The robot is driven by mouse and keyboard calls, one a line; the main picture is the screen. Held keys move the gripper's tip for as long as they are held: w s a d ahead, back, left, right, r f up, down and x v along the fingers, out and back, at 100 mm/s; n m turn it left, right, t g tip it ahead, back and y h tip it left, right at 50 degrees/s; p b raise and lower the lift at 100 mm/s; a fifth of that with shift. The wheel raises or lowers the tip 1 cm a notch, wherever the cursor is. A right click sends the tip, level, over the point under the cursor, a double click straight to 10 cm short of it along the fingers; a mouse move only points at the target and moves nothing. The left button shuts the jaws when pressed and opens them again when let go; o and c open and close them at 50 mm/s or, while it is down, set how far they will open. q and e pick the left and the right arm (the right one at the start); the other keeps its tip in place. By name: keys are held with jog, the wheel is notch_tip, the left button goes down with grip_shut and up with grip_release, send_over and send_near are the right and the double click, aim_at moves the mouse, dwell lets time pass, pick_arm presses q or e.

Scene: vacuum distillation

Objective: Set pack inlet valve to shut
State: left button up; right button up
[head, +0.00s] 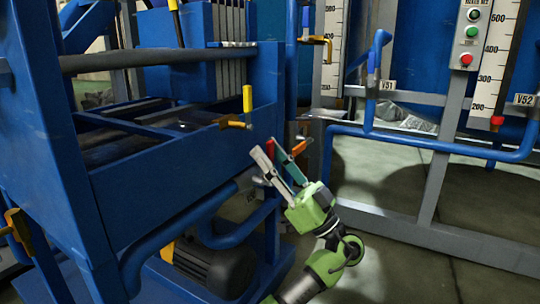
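My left gripper (272,149), green with long finger pads, one pale and one teal, reaches up from the bottom centre. Its fingers are apart. A small red handle (270,147) shows between or just behind the fingertips; I cannot tell whether they touch it. An orange handle (300,147) is just right of the tips. A valve with an upright yellow handle (247,98) and brass body (233,124) sits on the blue frame, above and left of the gripper. No label reading pack inlet is legible, so I cannot tell which valve it is. My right gripper is out of view.
A blue steel frame (160,185) fills the left, with a motor (215,268) below. Blue pipes (430,146) and a grey rack post (433,185) stand at right, with tags V51 (388,85) and V52 (524,99). A button box (468,35) is at upper right. Floor shows at lower right.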

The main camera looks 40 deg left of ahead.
pick_arm(q)
jog(key=v, duration=1.2)
dwell(0.3)
